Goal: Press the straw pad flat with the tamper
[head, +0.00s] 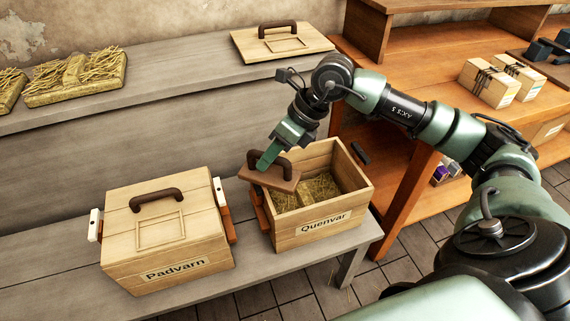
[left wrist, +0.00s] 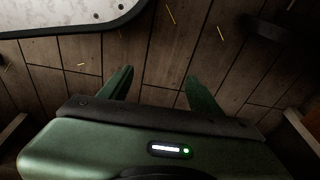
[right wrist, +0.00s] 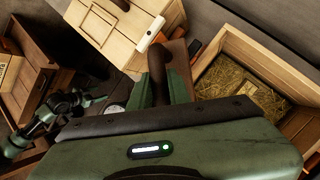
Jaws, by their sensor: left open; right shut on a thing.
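My right gripper (head: 268,160) is shut on the dark handle of the tamper (head: 268,181), a brown wooden block. It holds the tamper over the left wall of the open box labelled Quenvar (head: 318,225). The tamper's handle also shows between the fingers in the right wrist view (right wrist: 157,75). The straw pad (head: 312,192) lies inside the Quenvar box, partly hidden by the walls; it also shows in the right wrist view (right wrist: 240,88). My left gripper (left wrist: 160,88) is open and empty above the plank floor; it is outside the head view.
A lidded box labelled Padvarn (head: 165,235) stands left on the same grey bench (head: 60,275). A loose lid (head: 283,42) with a handle lies on the back shelf (head: 170,75), with straw-covered blocks (head: 75,78) at left. An orange-brown shelf unit (head: 430,70) stands right.

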